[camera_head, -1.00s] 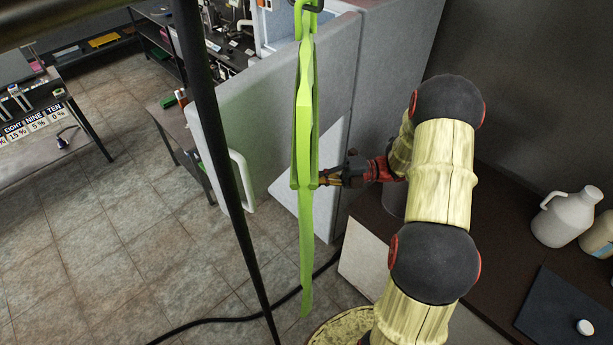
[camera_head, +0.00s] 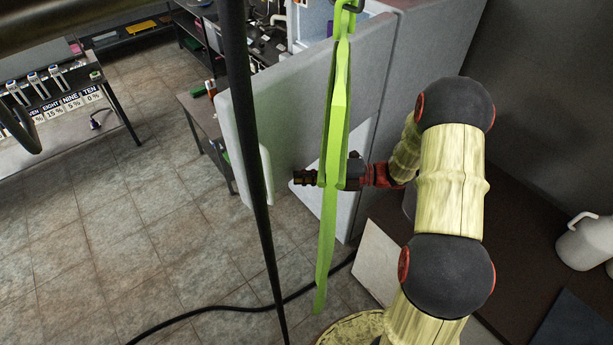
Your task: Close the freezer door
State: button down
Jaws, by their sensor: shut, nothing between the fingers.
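The freezer door (camera_head: 290,115) is a large pale grey panel standing open, its outer face toward me. Its white handle (camera_head: 266,172) is near the left edge, partly hidden by a black pole. Part of the freezer's pale interior (camera_head: 312,22) shows past the top of the door. The freezer body (camera_head: 425,70) is at the right. My gripper (camera_head: 299,178) is shut and empty, pointing left in front of the door's lower part, right of the handle. A green strap hides part of it. I cannot tell whether it touches the door.
The green strap (camera_head: 331,200) and the black pole (camera_head: 250,140) hang across the view. A black cable (camera_head: 220,308) lies on the tiled floor (camera_head: 130,240), which is open at the left. A dark counter (camera_head: 520,240) with a white jug (camera_head: 585,243) is at the right.

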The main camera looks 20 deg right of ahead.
jog(key=w+a+p, duration=0.1)
jog(key=w+a, duration=0.1)
jog(key=w, duration=0.3)
jog(key=w+a+t+p, duration=0.1)
jog(key=w+a, duration=0.1)
jog(key=w, duration=0.3)
jog(key=w+a+m+p, duration=0.1)
jog(key=w+a, duration=0.1)
jog(key=w, duration=0.3)
jog(key=shift+w+a+t+h, duration=0.3)
jog(key=shift+w+a+t, duration=0.05)
jog(key=shift+t, duration=0.05)
jog(key=shift+s+d+p, duration=0.1)
jog(key=shift+p, duration=0.2)
